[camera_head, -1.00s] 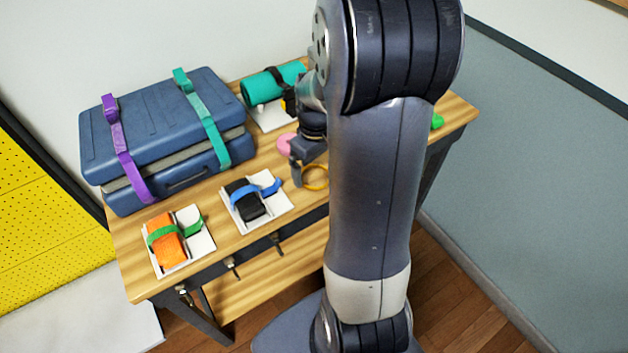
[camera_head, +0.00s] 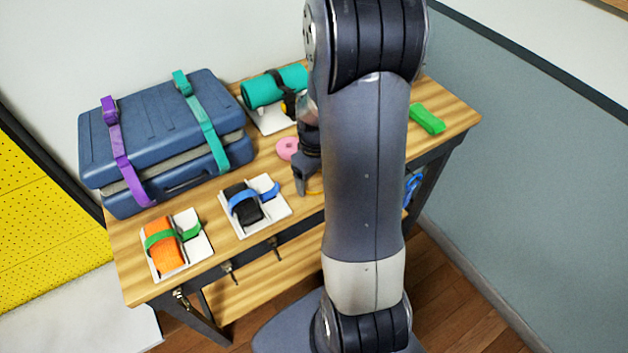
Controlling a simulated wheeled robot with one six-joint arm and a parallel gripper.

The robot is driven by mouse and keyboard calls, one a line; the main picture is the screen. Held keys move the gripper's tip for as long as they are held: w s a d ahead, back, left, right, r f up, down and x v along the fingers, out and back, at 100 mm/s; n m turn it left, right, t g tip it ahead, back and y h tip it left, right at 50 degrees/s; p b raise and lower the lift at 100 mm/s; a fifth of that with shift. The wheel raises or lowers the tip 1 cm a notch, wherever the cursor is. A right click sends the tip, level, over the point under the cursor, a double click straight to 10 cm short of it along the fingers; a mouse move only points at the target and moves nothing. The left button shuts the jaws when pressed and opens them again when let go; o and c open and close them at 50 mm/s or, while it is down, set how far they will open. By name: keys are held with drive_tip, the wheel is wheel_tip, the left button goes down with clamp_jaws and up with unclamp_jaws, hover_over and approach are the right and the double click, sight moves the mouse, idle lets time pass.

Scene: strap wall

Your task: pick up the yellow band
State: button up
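One dark finger shows; the other is hidden behind the arm. I cannot tell whether the gripper touches the band or how far its fingers are apart.
A pink ring (camera_head: 287,148) lies just behind my gripper. To the left are a blue case (camera_head: 165,130) with purple and teal straps, a black roll (camera_head: 247,208) and an orange roll (camera_head: 168,250) on white trays.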

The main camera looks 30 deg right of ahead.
drive_tip(key=c, duration=0.6)
